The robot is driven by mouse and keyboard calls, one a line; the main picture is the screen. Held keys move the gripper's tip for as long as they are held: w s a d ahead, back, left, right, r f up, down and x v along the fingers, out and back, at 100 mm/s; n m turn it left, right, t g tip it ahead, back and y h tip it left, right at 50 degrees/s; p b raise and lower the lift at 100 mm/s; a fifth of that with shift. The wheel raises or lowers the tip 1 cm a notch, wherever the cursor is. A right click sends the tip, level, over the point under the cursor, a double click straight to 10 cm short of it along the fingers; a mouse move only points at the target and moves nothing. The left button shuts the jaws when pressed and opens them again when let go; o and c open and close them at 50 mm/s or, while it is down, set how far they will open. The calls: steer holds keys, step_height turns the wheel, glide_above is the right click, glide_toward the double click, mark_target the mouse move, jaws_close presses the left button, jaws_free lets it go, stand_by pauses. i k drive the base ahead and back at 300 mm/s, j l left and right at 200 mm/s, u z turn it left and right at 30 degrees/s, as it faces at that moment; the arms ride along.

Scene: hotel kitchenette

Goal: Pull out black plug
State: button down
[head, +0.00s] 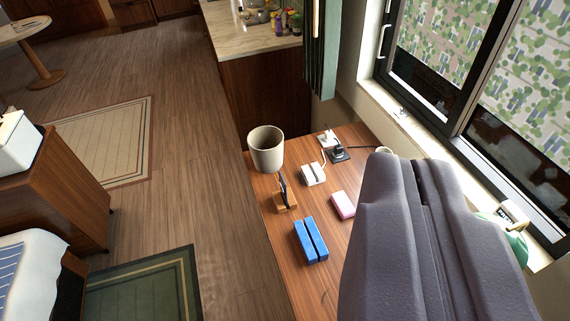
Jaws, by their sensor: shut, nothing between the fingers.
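The black plug (338,151) stands on a dark square base at the back of the wooden table, with a dark cord leading off to the right. My gripper (408,165) fills the lower right as two large grey fingers, closed together with only a thin dark slit between them. It is empty. Its tips appear to the right of the black plug in the picture, apart from it. The fingers hide the right part of the table.
A white plug (327,137) stands just behind the black one. A white block (313,174), pink box (343,205), slotted blue block (311,240), wooden stand (286,202) and beige cup (266,150) are on the table (275,268). The window sill (418,130) borders the right.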

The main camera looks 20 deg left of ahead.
mark_target(337, 151)
steer(key=k, duration=0.15)
steer(key=i+j+z, duration=0.25)
steer(key=i+j, duration=2.55)
